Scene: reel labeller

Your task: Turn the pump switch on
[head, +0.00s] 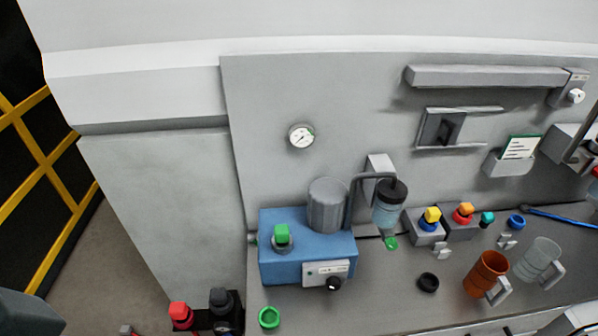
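The pump (283,262) is a blue box with a grey cylinder (327,205) on top, standing on the grey bench against the back panel. A white plate (320,272) on its front carries a black knob (333,284), which looks like the pump switch. The plate's markings and the knob's setting are too small to read. A green-capped fitting (282,236) sits on the box's top left. A round dial gauge (301,137) is on the panel above.
A jar (388,206) with a dark lid hangs right of the pump. Small blocks with yellow (432,215) and red (463,213) tops, an orange mug (486,275) and a clear mug (538,260) stand further right. A green ring (269,317) lies in front; bare bench surrounds the black cap (428,282).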

